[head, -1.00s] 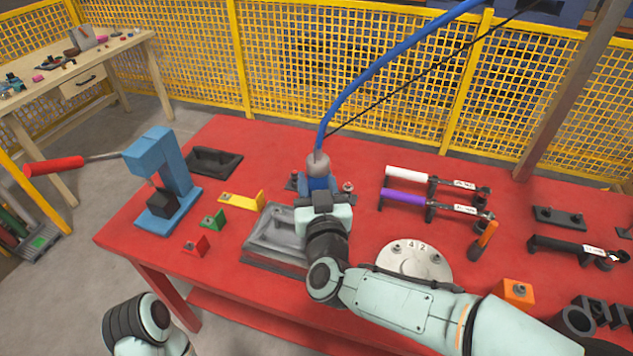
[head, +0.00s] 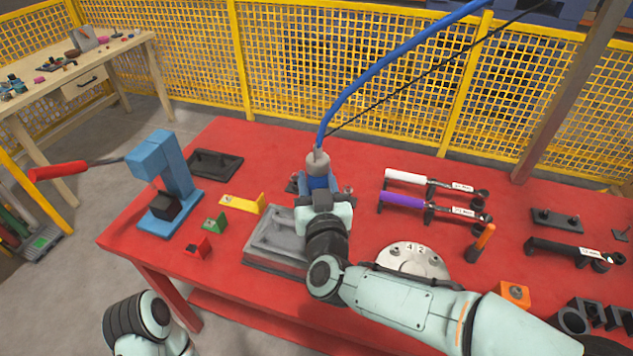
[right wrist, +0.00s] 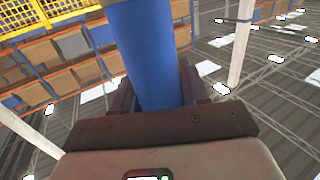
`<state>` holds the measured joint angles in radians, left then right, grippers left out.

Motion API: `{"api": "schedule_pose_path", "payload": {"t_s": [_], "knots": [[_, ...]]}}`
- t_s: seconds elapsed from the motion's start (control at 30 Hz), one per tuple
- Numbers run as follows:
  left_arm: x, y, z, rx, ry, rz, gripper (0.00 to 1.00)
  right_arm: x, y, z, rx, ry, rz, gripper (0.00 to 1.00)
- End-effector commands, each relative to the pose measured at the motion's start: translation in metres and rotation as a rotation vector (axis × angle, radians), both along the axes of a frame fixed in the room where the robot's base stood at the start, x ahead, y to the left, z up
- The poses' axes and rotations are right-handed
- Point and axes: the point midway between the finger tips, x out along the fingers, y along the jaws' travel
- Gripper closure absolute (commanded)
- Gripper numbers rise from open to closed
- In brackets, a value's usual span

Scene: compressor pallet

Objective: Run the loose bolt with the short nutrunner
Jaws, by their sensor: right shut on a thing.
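The short nutrunner (head: 317,162), blue with a grey top, stands roughly upright over the red table, hanging from a blue hose. My right gripper (head: 323,190) is shut on its blue body, which also fills the middle of the right wrist view (right wrist: 150,60) between the dark fingers. The tool's lower end is hidden behind my gripper and wrist. A grey cast block (head: 270,235) lies just left of and below the gripper, partly covered by my arm. I cannot make out which bolt is the loose one. My left arm shows at the bottom left; its gripper is out of view.
A blue press (head: 168,180) with a red handle stands at the table's left. Yellow (head: 240,203), green (head: 214,222) and red (head: 198,247) fixtures lie near it. White-handled (head: 405,176) and purple-handled (head: 400,199) wrenches and a round numbered plate (head: 413,256) are at right.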

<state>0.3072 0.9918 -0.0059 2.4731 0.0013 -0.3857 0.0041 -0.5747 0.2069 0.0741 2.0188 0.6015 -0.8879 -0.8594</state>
Motion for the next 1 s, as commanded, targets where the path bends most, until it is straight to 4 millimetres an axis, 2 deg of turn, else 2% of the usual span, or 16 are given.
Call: {"api": "schedule_pose_path", "payload": {"t_s": [0.03,0.47,1.0], "knots": [[0.001,0.0,0.005,0.0,-0.002,0.0,1.0,0.0,0.001,0.009,0.001,-0.008,0.002,1.0],[0.008,0.0,0.028,0.0,-0.01,0.0,1.0,0.0,0.001,0.036,0.002,-0.011,0.002,1.0],[0.009,0.0,0.029,0.001,-0.011,0.0,1.0,0.0,0.001,0.038,0.002,-0.011,0.002,1.0]]}}
